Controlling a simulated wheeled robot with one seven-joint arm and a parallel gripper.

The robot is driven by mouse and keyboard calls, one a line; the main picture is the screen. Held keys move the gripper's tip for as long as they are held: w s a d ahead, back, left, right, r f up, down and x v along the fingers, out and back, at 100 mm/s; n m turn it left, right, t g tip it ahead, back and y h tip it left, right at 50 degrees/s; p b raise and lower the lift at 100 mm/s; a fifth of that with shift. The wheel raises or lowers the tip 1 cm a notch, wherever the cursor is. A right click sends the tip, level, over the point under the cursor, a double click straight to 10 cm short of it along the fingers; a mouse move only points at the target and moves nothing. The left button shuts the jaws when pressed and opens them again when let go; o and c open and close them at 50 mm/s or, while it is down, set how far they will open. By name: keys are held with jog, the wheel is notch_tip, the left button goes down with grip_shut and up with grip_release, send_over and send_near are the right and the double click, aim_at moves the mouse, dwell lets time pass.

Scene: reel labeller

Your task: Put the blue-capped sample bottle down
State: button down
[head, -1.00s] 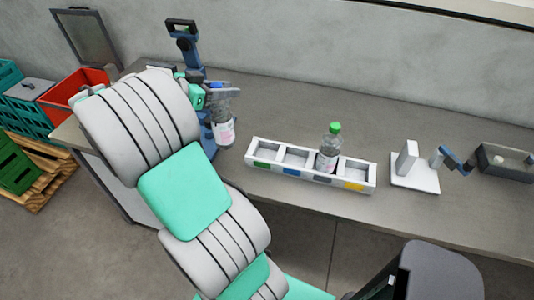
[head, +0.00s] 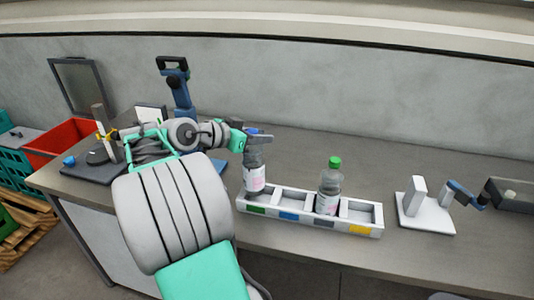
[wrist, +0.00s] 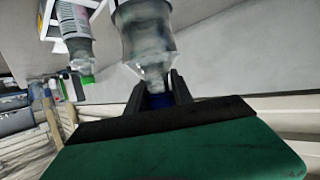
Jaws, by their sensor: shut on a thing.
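The blue-capped sample bottle (head: 254,174) is upright at the left end of the white rack (head: 305,221), at the compartment with the green label. I cannot tell whether its base rests in that compartment or hangs just above it. My gripper (head: 257,138) is shut on the bottle near its blue cap. In the wrist view the gripper's dark fingers (wrist: 160,98) are on either side of the cap, and the clear bottle (wrist: 147,42) extends away from them.
A green-capped bottle (head: 329,188) stands in the rack's grey-labelled compartment. The blue- and yellow-labelled compartments look empty. A white stand (head: 428,215) and a dark tray (head: 512,195) are to the right. A blue device (head: 177,90) stands behind my arm.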

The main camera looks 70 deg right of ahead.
jog(key=f, duration=0.1)
jog(key=s+d+f, duration=0.1)
jog(key=f, duration=0.3)
jog(key=shift+s+d+f+p, duration=0.2)
jog(key=shift+d+p, duration=0.1)
jog(key=shift+f, duration=0.1)
jog(key=shift+f, duration=0.15)
jog(key=c, duration=1.1)
grip_release()
